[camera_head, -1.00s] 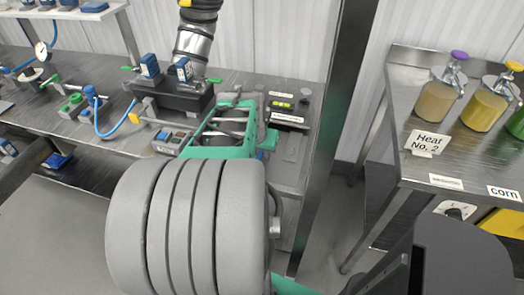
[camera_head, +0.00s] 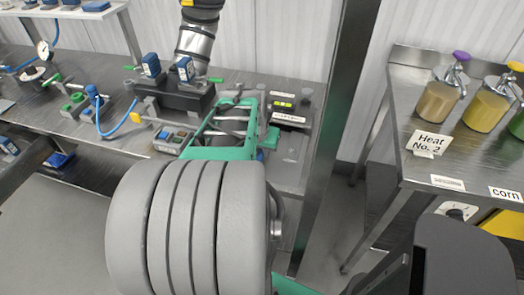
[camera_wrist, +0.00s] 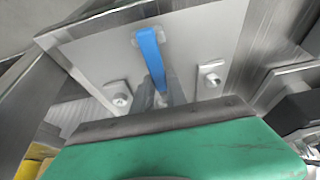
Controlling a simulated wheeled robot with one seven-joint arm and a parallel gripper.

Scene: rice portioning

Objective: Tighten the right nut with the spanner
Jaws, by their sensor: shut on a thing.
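In the wrist view a blue bar (camera_wrist: 151,55), which looks like the spanner's handle, runs down to the grey fingers of my gripper (camera_wrist: 162,92). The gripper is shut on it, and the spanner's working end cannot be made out. The right nut (camera_wrist: 212,80) sits on a small tab to the right of the blue bar, apart from it. A left nut (camera_wrist: 121,98) sits on a similar tab to the left. My gripper's green body fills the bottom of the wrist view. In the head view the green gripper frame (camera_head: 225,128) is over the bench, its fingertips hidden.
The steel bench (camera_head: 60,115) holds a dark block with blue-topped valves (camera_head: 175,92), a blue hose (camera_head: 110,130) and a labelled panel (camera_head: 286,108). A steel post (camera_head: 335,110) stands close to the right. Sauce jars (camera_head: 437,105) stand on a separate counter farther right.

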